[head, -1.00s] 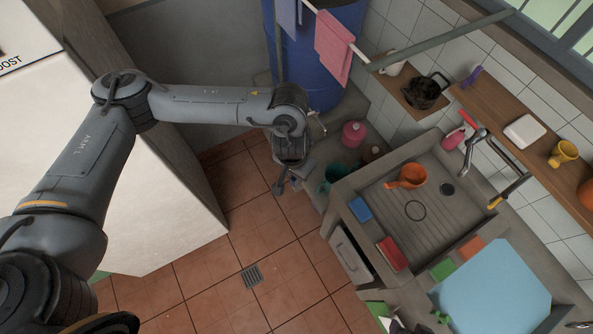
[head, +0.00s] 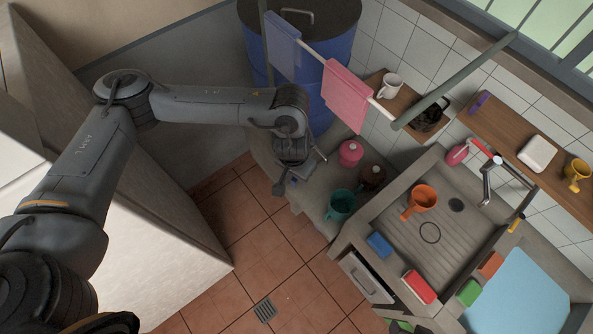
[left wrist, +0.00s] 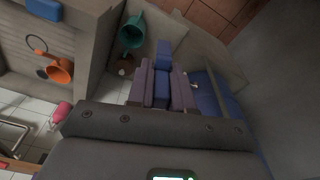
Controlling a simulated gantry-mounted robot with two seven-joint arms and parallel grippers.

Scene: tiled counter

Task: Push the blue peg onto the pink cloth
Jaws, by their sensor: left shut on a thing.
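The blue peg (left wrist: 163,55) sits between the fingers of my left gripper (left wrist: 162,88) in the left wrist view, its end sticking out past them. In the head view my left gripper (head: 292,179) points down above the grey ledge and floor edge, and only a small blue bit of the peg shows there. The pink cloth (head: 346,95) hangs over a rail in the head view, above and to the right of the gripper and apart from it. It cannot be made out in the left wrist view. My right gripper is not in view.
A light blue cloth (head: 283,45) hangs on the same rail (head: 385,112), beside the blue barrel (head: 345,40). A pink bottle (head: 350,153) and a teal mug (head: 341,205) stand on the ledge near the gripper. The sink (head: 450,222) is to the right.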

